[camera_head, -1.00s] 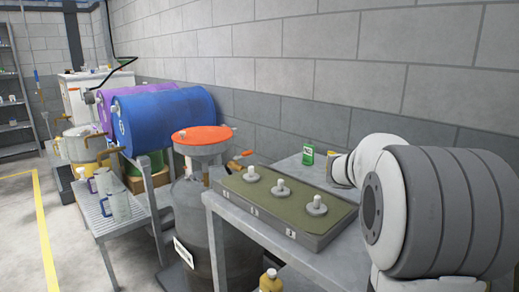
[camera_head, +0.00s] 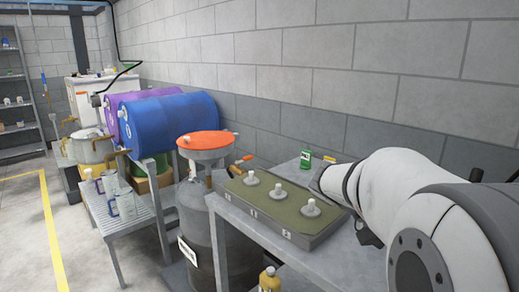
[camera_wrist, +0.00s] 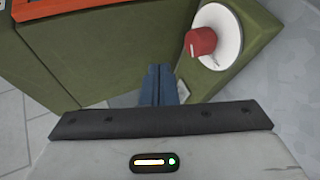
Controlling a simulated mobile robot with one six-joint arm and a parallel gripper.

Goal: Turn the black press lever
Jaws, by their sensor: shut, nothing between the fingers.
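My gripper (camera_wrist: 162,70) shows in the wrist view with its two dark blue fingers shut together and nothing between them. The fingertips are over the edge of a green machine body (camera_wrist: 85,65). A red knob (camera_wrist: 201,41) on a white round dial (camera_wrist: 222,37) is on a green face to the right of the fingertips. I cannot pick out the black press lever for certain in either view. A small dark piece (camera_head: 476,175) shows behind my arm near the right edge of the head view, but I cannot tell what it is.
An orange panel (camera_wrist: 60,8) lies at the wrist view's upper left.

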